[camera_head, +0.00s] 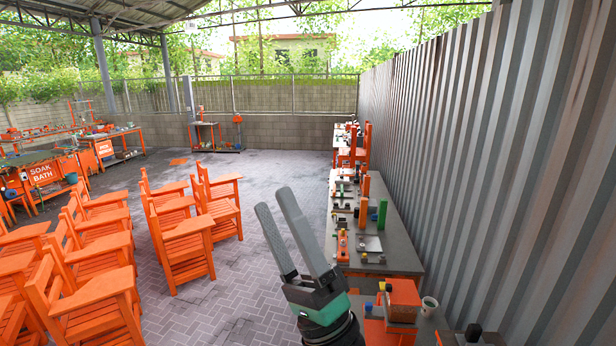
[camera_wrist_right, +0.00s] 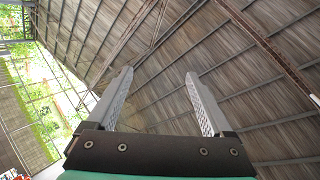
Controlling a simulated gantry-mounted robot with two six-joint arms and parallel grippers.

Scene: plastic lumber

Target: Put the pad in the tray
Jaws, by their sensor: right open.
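My right gripper (camera_head: 276,199) is raised in front of the workbench in the head view, with its two long grey fingers pointing up. It is open and empty. In the right wrist view the two fingers (camera_wrist_right: 158,73) stand apart with only the roof behind them. A grey workbench (camera_head: 397,258) runs along the right wall, apart from the gripper. A flat light-grey plate (camera_head: 369,243) lies on it among small parts. I cannot tell which thing is the pad or the tray at this size. My left gripper is not in view.
Orange chairs (camera_head: 186,238) stand in rows on the left. An orange machine (camera_head: 403,299) and a pale cup (camera_head: 429,306) are on the near bench. A corrugated wall (camera_head: 480,150) borders the benches on the right. The paved floor (camera_head: 262,168) between is mostly clear.

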